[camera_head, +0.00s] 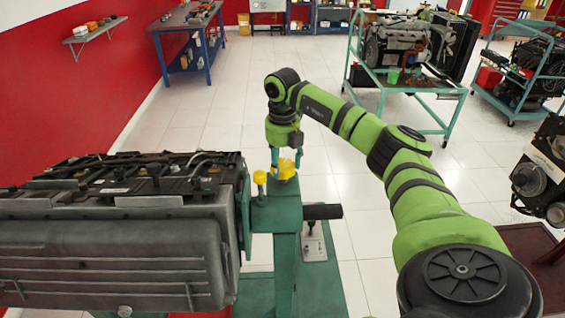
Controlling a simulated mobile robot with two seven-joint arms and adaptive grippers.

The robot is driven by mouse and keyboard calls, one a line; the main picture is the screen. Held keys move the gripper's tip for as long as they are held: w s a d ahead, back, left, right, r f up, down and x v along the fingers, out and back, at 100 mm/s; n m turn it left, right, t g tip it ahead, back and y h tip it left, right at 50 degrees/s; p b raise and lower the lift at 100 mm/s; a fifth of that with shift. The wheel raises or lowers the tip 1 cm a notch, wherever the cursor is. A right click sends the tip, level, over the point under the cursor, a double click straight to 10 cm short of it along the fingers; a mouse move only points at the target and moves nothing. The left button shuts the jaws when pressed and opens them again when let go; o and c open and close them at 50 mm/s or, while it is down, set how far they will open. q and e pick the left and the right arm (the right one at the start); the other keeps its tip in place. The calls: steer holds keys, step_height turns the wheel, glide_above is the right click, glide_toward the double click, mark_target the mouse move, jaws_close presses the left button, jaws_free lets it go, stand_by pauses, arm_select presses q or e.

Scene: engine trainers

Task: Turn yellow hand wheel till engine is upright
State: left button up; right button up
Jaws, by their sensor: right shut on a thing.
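The yellow hand wheel (285,171) sits on top of the green stand's gearbox head (277,210), with a yellow knob (259,177) to its left. My right gripper (286,160) comes down from above and is shut on the hand wheel; its fingers partly hide the wheel. The engine (120,255) is held at the left side of the stand head. Its ribbed grey face is towards me, and black parts and wiring lie along its top. I cannot tell its exact tilt. My left gripper is out of view.
A green trolley (452,93) with another engine stands at the back right. A blue-legged workbench (190,22) is at the back left. A dark engine part (540,175) is at the right edge. A black bar (322,211) sticks out right of the stand.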

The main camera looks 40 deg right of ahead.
steer(key=n, duration=0.4)
steer(key=shift+d+n, duration=0.1)
steer(key=shift+n, duration=0.3)
steer(key=n, duration=0.5)
steer(key=shift+b, duration=0.35)
steer(key=n, duration=0.5)
steer(key=shift+n, duration=0.4)
steer(key=n, duration=0.5)
steer(key=shift+a+b, duration=0.25)
steer(key=shift+b, duration=0.1)
steer(key=n, duration=0.6)
steer(key=shift+f, duration=0.15)
steer(key=n, duration=0.5)
steer(key=shift+s+f, duration=0.1)
steer(key=shift+s, duration=0.05)
steer(key=n, duration=0.5)
steer(key=shift+n+b, duration=0.35)
steer(key=shift+n, duration=0.05)
steer(key=shift+s+f+n, duration=0.1)
steer(key=shift+n, duration=2.2)
steer(key=shift+d, duration=0.1)
